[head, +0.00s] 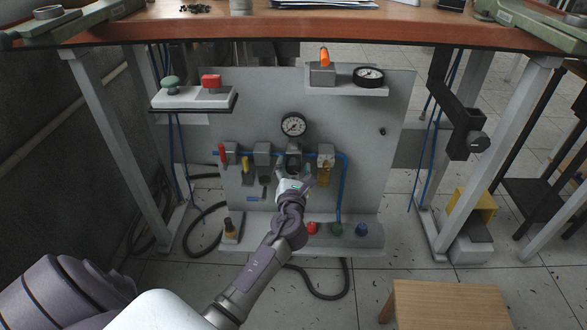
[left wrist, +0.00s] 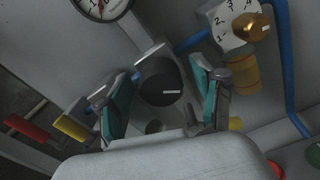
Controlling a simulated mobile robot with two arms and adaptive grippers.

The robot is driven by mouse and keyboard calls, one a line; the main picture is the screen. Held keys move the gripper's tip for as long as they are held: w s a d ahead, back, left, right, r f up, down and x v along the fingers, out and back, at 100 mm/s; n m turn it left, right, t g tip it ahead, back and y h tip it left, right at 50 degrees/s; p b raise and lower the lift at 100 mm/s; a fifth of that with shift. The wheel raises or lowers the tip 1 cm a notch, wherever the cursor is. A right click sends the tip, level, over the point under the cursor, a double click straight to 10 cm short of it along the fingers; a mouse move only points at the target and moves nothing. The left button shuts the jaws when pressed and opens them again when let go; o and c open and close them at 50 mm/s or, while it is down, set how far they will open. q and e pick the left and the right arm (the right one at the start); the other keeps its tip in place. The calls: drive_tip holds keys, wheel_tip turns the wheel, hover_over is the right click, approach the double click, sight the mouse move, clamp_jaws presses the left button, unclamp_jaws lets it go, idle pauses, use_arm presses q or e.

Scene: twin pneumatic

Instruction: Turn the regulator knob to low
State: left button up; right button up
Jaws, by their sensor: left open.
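The regulator knob (left wrist: 160,80) is a dark round knob with a short, nearly level white mark on its face. In the left wrist view it lies between the two teal-padded fingers of my left gripper (left wrist: 161,88). The fingers are open with gaps at both sides, and I see no clear contact. In the head view my left gripper (head: 294,172) is at the valve row below the pressure gauge (head: 293,125) and hides most of the knob. The gauge also shows in part in the left wrist view (left wrist: 101,5). My right gripper is not in view.
A numbered dial with a brass knob (left wrist: 250,27) sits right of the regulator. Red (left wrist: 27,127) and yellow (left wrist: 74,127) handles are at left. Blue hose (head: 343,190) runs along the panel's right. A wooden table (head: 300,27) overhangs above, and a wooden stool (head: 450,305) stands front right.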

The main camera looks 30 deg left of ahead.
use_arm(q)
drive_tip(key=shift+c, duration=0.3)
drive_tip(key=c, duration=1.1)
drive_tip(key=shift+n, duration=0.3)
